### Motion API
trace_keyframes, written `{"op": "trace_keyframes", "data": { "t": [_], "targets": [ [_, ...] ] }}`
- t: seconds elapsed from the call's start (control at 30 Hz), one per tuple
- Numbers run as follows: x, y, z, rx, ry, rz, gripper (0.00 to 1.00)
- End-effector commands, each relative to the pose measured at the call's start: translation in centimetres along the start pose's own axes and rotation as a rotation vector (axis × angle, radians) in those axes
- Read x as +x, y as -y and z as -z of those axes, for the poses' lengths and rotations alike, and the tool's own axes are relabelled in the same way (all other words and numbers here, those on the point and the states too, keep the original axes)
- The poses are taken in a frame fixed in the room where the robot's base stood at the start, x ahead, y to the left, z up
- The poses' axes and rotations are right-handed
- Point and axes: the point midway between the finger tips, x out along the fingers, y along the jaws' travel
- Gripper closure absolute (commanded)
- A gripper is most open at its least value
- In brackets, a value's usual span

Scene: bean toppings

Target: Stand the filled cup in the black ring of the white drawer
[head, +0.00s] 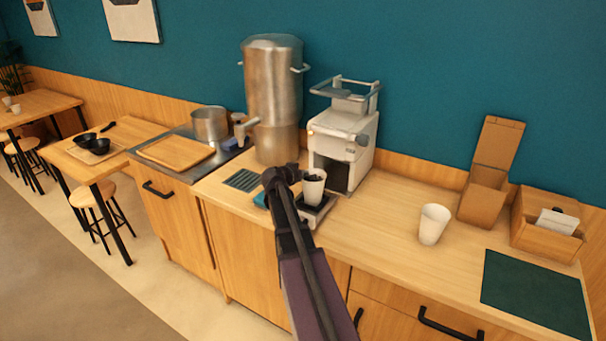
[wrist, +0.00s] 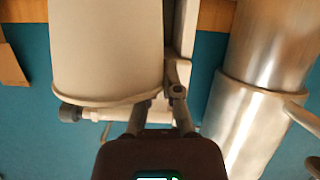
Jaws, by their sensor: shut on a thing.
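A white cup (head: 314,190) with dark contents is in front of the white machine (head: 345,130). My gripper (head: 297,173) is at the cup's upper left side, shut on its wall near the rim. In the wrist view the cup (wrist: 105,50) fills the upper left, upside down, with my fingers (wrist: 160,108) at its rim edge. Below the cup a low pale drawer-like piece (head: 312,222) with a dark top juts from the machine. The cup and my arm hide most of it, so I cannot make out the ring or whether the cup touches it.
A steel urn (head: 273,95) stands left of the machine, with a drain grate (head: 244,180) before it. A second white cup (head: 433,226) stands on the counter to the right. Cardboard boxes (head: 485,195) and a dark green mat (head: 535,292) lie beyond. Counter between machine and second cup is clear.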

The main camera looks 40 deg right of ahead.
Motion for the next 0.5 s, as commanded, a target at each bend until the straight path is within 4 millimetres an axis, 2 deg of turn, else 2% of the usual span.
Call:
{"op": "trace_keyframes", "data": {
  "t": [0.1,0.27,0.5],
  "targets": [
    [-0.01,-0.01,0.04,-0.001,-0.001,0.0,1.0],
    [-0.01,-0.01,0.03,-0.001,-0.001,0.0,0.53],
    [-0.01,0.0,0.02,0.0,0.0,0.0,0.51]
  ]
}}
